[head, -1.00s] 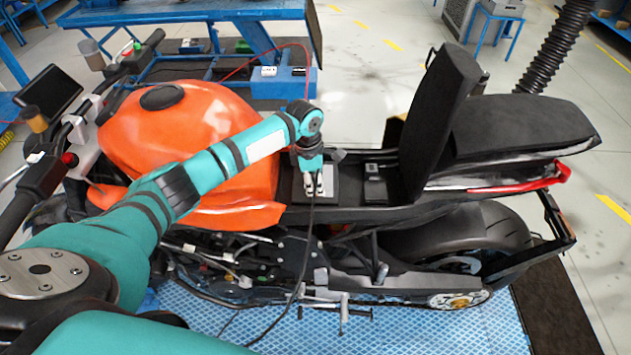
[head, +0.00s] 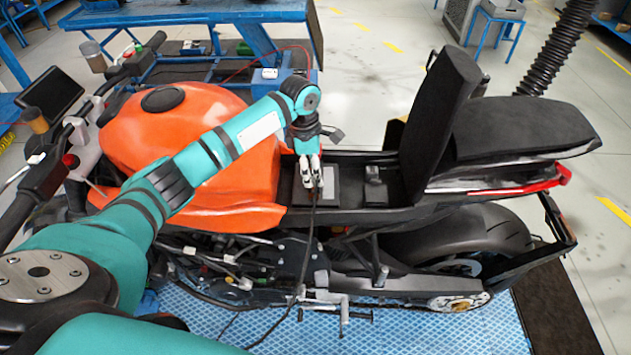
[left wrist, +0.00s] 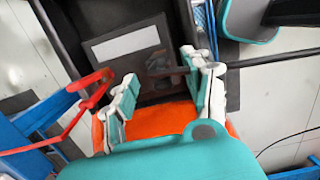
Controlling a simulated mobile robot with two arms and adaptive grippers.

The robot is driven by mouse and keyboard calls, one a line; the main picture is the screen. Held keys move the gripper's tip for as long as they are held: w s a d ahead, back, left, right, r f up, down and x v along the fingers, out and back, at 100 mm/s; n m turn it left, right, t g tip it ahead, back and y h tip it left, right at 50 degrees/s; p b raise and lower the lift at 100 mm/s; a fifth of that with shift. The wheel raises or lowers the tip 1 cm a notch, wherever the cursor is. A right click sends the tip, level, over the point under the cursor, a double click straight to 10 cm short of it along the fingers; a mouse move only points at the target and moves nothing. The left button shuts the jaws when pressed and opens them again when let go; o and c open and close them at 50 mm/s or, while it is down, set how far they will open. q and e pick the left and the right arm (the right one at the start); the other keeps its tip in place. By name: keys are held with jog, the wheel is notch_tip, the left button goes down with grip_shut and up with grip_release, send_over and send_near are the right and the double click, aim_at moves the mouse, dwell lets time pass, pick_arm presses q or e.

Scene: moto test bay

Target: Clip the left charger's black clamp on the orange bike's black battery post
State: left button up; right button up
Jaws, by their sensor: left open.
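The orange bike (head: 190,130) stands side-on with its seat raised and its black battery (head: 328,190) exposed; the battery's grey-labelled top also shows in the left wrist view (left wrist: 125,45). My left gripper (head: 311,180) is just above the battery, fingers open and apart in the left wrist view (left wrist: 160,68). A dark bar, seemingly the black clamp (left wrist: 168,73), lies between the fingers, near the right one. Whether it grips a post is unclear. A black cable (head: 305,250) hangs from there to the floor. A red clamp (left wrist: 90,88) with a red cable is left of the fingers.
Blue charger equipment (head: 297,88) stands behind the bike by a blue bench (head: 190,12). The upright seat cushion (head: 440,120) rises right of the battery. The orange tank is close on the left. A blue mat (head: 390,325) lies under the bike.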

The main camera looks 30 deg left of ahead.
pick_arm(q)
jog(key=r, duration=0.5)
jog(key=shift+s+a+r, duration=0.2)
jog(key=shift+a+r, duration=0.1)
jog(key=shift+r, duration=0.1)
